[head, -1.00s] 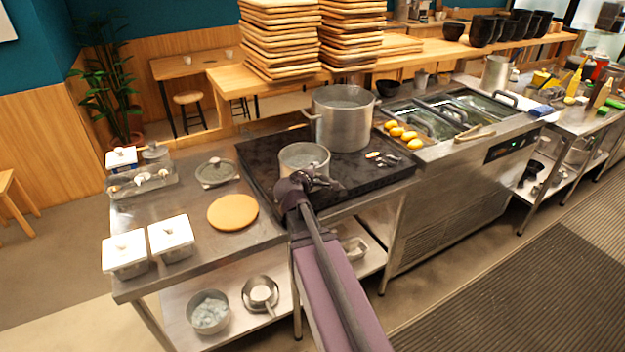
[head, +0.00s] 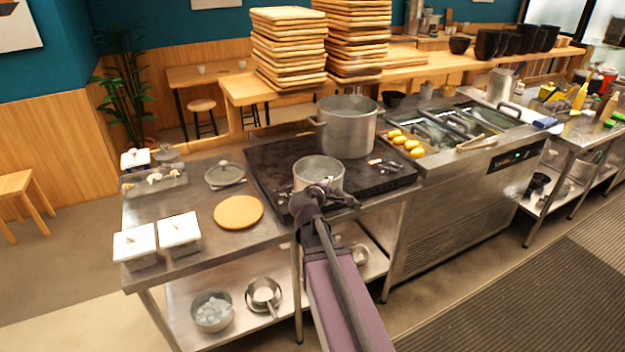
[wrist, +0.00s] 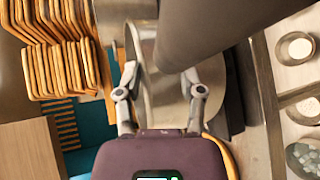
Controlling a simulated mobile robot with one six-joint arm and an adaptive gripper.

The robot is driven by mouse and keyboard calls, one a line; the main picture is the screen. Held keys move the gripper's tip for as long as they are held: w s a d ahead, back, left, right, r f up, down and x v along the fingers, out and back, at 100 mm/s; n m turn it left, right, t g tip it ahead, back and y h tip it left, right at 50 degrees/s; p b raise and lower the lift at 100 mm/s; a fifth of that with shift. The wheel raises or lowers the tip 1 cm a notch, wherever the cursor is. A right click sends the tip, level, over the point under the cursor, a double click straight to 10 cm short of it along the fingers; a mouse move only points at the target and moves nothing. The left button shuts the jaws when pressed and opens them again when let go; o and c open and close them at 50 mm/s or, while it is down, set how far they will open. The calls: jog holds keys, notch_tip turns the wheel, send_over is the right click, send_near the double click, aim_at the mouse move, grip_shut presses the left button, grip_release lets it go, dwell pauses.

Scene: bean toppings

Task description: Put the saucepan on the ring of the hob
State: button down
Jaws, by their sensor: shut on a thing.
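The saucepan (head: 318,174) is a round metal pan near the front of the black hob (head: 270,158). My gripper (head: 313,192) is shut on the saucepan's near side. In the wrist view the saucepan (wrist: 165,103) shows as a silver wall between the two fingers of my gripper (wrist: 158,82), partly covered by a dark bar. The pan looks upright. I cannot tell whether its base touches the hob. No ring is clearly visible beneath it.
A large stockpot (head: 347,130) stands on the hob just behind the saucepan. Small items (head: 383,165) lie on the hob to the right. A lid (head: 225,174) and a round orange board (head: 239,212) lie on the counter to the left. Cutting boards (head: 290,48) are stacked behind.

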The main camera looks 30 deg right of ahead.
aim_at(322, 171)
jog(key=shift+w, duration=0.1)
jog(key=shift+w+d+f+b, duration=0.25)
jog(key=shift+w+d, duration=0.55)
jog(key=shift+w, duration=1.5)
jog(key=shift+w+d+f+b, duration=0.2)
jog(key=shift+w+d, duration=0.65)
jog(key=shift+w, duration=1.45)
jog(key=shift+w+d+f+b, duration=0.25)
jog(key=shift+w+d, duration=0.55)
jog(key=shift+w, duration=1.6)
jog(key=shift+w+d, duration=0.1)
jog(key=shift+w, duration=0.1)
jog(key=shift+w+d+f+b, duration=0.15)
jog(key=shift+w+f+b, duration=0.2)
jog(key=shift+f+b, duration=0.1)
jog(key=shift+s+f+b, duration=0.1)
jog(key=shift+f+b, duration=1.2)
jog(key=shift+b, duration=0.1)
jog(key=shift+c, duration=1)
grip_release()
